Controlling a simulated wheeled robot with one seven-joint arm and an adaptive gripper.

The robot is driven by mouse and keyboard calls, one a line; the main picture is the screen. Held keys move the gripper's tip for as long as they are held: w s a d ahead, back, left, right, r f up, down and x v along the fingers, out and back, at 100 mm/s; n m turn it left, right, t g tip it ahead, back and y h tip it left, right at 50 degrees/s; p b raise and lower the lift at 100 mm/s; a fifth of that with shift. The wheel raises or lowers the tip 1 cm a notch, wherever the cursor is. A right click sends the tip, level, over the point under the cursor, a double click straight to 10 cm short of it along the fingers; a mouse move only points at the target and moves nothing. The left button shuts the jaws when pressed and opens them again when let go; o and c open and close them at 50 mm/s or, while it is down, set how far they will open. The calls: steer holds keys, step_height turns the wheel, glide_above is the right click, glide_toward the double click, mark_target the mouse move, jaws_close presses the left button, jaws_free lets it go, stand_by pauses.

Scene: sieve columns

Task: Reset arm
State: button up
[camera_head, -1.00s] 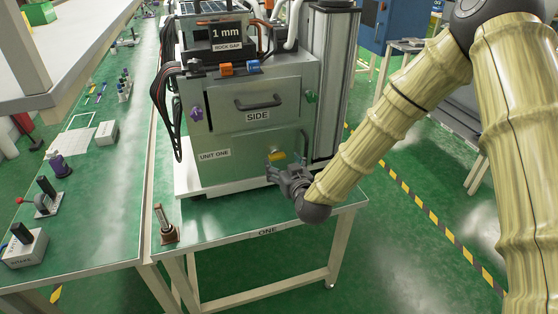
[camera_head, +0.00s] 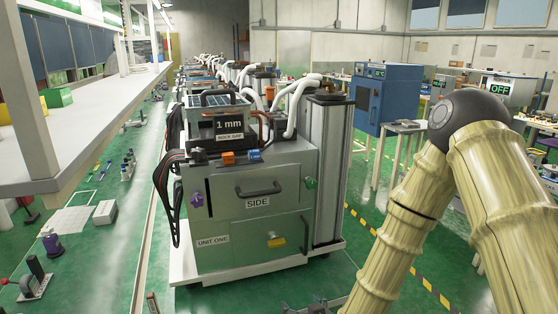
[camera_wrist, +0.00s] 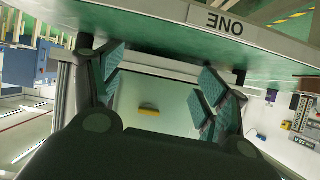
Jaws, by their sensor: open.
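My gripper (camera_head: 318,305) shows only at the bottom edge of the head view, in front of the cabinet labelled UNIT ONE (camera_head: 240,240). In the wrist view my gripper (camera_wrist: 160,88) is open, with its two padded fingers spread wide and nothing between them. Beyond the fingers is a pale green cabinet panel with a yellow piece (camera_wrist: 149,109) on it. My bamboo-textured arm fills the right of the head view.
The cabinet has a SIDE drawer with a dark handle (camera_head: 258,188), a purple knob (camera_head: 197,202) and a green knob (camera_head: 311,183). A blue oven (camera_head: 385,95) stands behind. Floor is open between cabinet and arm.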

steer(key=s+d+f+m+g+h, duration=0.1)
steer(key=s+d+f+g, duration=0.3)
steer(key=s+f, duration=0.4)
steer(key=s+d+f+m+g+h, duration=0.1)
steer(key=s+d+f+g, duration=0.3)
steer(key=s, duration=1.1)
steer(key=s+d+f+m+g+h, duration=0.1)
steer(key=s+d+f+g+h, duration=0.1)
steer(key=s+d+f, duration=0.6)
steer(key=s+f+g, duration=0.1)
steer(key=s+f, duration=0.3)
steer(key=shift+s+g, duration=0.3)
steer(key=shift+g, duration=0.1)
steer(key=shift+d+r, duration=0.1)
